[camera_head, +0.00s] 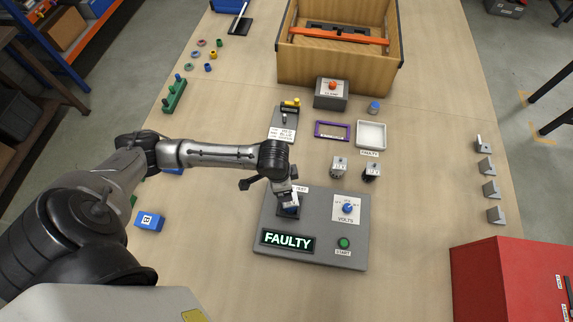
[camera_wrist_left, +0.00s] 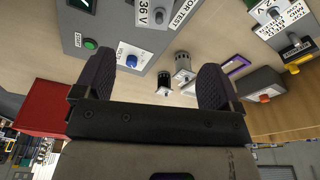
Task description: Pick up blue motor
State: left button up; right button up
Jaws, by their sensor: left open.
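No plainly blue motor shows. Two small grey and black motors stand upright side by side behind the test panel, a left one (camera_head: 339,166) and a right one (camera_head: 371,172). In the left wrist view they are a silver one (camera_wrist_left: 184,64) and a black-based one (camera_wrist_left: 164,83), seen between the fingers. My right gripper is not in view.
The panel has a lit FAULTY display (camera_head: 287,241), a blue volts knob (camera_head: 348,208) and a green start button (camera_head: 344,243). Behind stand a white tray (camera_head: 371,135), purple frame (camera_head: 332,131), clamp box (camera_head: 331,94) and wooden crate (camera_head: 340,70). A red box (camera_head: 500,275) is front right.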

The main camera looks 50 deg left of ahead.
pick_arm(q)
notch_tip(320, 180, down, 2)
jog(key=s+d, duration=0.1)
send_over(290, 207)
jog(key=a, duration=0.2)
jog(key=f, duration=0.5)
jog(key=shift+w+a+f+b, duration=0.15)
jog(key=shift+w+f+b, duration=0.05)
jog(key=shift+w+b, duration=0.2)
jog(key=shift+w+f, duration=0.15)
jog(key=shift+f, duration=0.8)
jog(key=shift+w+f, duration=0.15)
jog(key=shift+f, duration=1)
jog(key=shift+w+f, duration=0.15)
jog(key=shift+f, duration=1)
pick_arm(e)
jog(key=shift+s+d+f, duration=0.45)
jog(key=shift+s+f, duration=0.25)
pick_arm(q)
jog(key=shift+c, duration=0.3)
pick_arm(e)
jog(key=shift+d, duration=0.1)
